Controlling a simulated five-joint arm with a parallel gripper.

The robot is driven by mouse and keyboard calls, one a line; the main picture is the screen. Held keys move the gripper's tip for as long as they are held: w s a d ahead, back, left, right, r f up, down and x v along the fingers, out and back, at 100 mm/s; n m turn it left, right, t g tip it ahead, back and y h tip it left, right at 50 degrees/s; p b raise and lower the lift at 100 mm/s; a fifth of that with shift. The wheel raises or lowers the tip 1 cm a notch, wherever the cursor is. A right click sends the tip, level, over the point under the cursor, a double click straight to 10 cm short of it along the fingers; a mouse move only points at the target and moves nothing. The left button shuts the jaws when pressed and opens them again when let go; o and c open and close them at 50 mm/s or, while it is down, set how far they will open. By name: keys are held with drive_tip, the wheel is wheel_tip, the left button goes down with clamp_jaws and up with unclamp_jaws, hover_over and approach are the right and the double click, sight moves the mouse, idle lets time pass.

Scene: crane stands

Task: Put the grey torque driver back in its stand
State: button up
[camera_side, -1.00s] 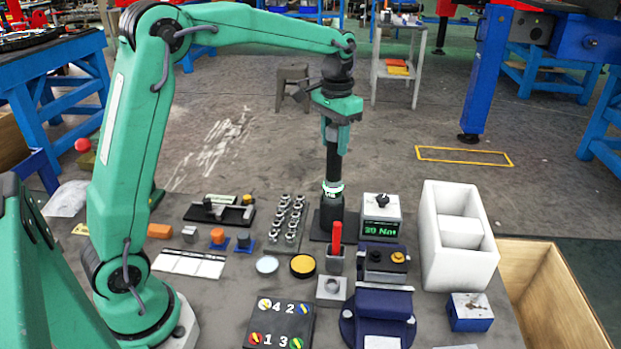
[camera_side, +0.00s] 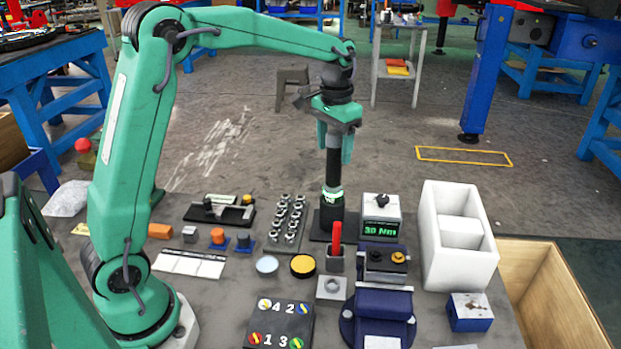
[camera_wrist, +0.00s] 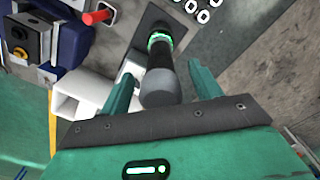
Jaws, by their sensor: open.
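The grey torque driver (camera_side: 333,165) stands upright in its dark stand (camera_side: 328,224) in the side view, with a lit green ring (camera_side: 332,195) low on its shaft. In the wrist view the driver (camera_wrist: 160,85) shows its rounded grey end near the camera and its green ring farther off. My gripper (camera_side: 336,142) is at the top of the driver. In the wrist view its two green fingers (camera_wrist: 163,68) are spread on either side of the driver, with a gap visible at the right finger. The driver's foot is hidden inside the stand.
A display box (camera_side: 381,218) stands right of the stand. A rack of metal sockets (camera_side: 288,222) is to its left. A red-handled tool (camera_side: 336,238) stands upright in a grey holder in front. A white bin (camera_side: 455,262) is at the right.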

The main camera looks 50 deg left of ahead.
sight(335, 133)
drive_tip(key=shift+r, duration=0.1)
drive_tip(key=shift+r, duration=2.5)
wheel_tip(335, 133, up, 8)
drive_tip(key=shift+f, duration=0.1)
